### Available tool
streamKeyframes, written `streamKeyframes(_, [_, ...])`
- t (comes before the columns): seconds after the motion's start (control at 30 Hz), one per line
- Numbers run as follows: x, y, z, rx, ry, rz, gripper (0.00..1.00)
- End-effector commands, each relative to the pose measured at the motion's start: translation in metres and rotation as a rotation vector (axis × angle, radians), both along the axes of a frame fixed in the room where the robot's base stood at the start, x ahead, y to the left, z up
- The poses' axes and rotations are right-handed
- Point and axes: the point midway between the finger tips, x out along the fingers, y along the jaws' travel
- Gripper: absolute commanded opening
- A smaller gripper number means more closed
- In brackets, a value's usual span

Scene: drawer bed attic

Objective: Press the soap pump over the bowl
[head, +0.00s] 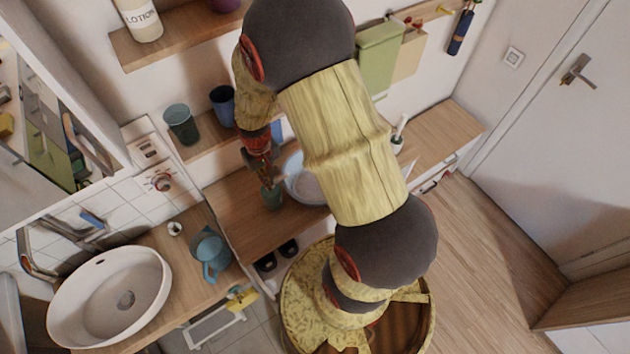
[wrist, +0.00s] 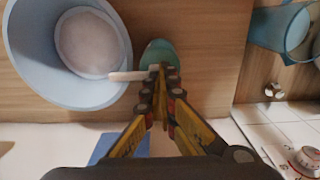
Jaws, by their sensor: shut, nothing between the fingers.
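The soap pump has a teal body (head: 271,197) and stands on the wooden counter. In the wrist view its round teal top (wrist: 158,50) shows, with a pale nozzle (wrist: 128,76) pointing left across the bowl's rim. The light blue bowl (wrist: 22,60) sits left of the pump in the wrist view, with a whitish inside. In the head view the bowl (head: 300,172) is partly hidden by my arm. My gripper (wrist: 166,73) is shut and empty, its fingertips right over the pump's head. In the head view my gripper (head: 263,178) points down at the pump; I cannot tell whether they touch.
A washbasin (head: 110,290) and a blue jug (head: 209,252) stand on the lower-left counter. A dark green cup (head: 181,124) and a dark blue cup (head: 223,106) are on a shelf near my wrist. Open floor (head: 480,270) lies to the right.

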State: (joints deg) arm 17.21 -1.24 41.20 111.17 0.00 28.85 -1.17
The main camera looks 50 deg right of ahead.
Motion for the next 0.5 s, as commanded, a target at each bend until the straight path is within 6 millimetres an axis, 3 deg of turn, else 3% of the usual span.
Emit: streamKeyframes(0.5, [0.0, 0.0, 0.026, 0.0, 0.0, 0.0, 0.0])
